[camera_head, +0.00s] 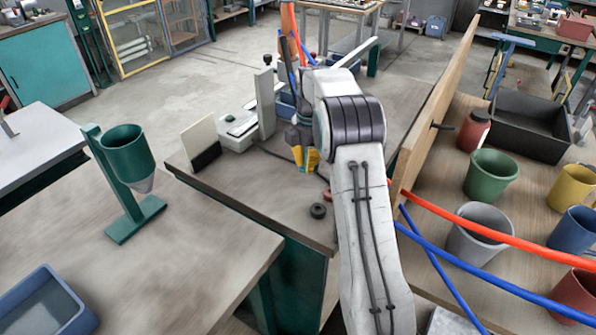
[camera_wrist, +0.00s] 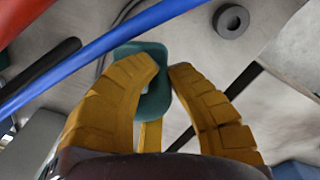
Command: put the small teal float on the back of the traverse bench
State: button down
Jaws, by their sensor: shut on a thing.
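My gripper (camera_head: 305,158) has yellow fingers and is over the wooden-topped bench (camera_head: 235,195) in the middle of the head view. In the wrist view my gripper (camera_wrist: 163,72) is shut on the small teal float (camera_wrist: 155,101), which shows between and behind the fingertips. The fingers cover part of the float. In the head view the float is hidden by my gripper and arm. I cannot tell its height above the bench top.
A dark ring (camera_head: 318,210) lies near the bench's front edge. A white panel (camera_head: 199,137), a pale device (camera_head: 238,123) and a grey upright plate (camera_head: 265,104) stand at its left. A wooden board (camera_head: 436,100) rises at right. Blue and red hoses cross nearby.

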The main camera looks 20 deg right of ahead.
aim_at(297, 186)
jog(key=shift+w+a+f+p, duration=0.9)
jog(key=shift+w+a, duration=0.2)
jog(key=shift+a, duration=0.15)
notch_tip(297, 186, down, 3)
jog(key=p, duration=0.3)
jog(key=shift+p, duration=0.4)
jog(key=shift+f, duration=0.55)
jog(key=shift+f, duration=0.1)
jog(key=shift+f, duration=0.1)
jog(key=c, duration=1.3)
grip_release()
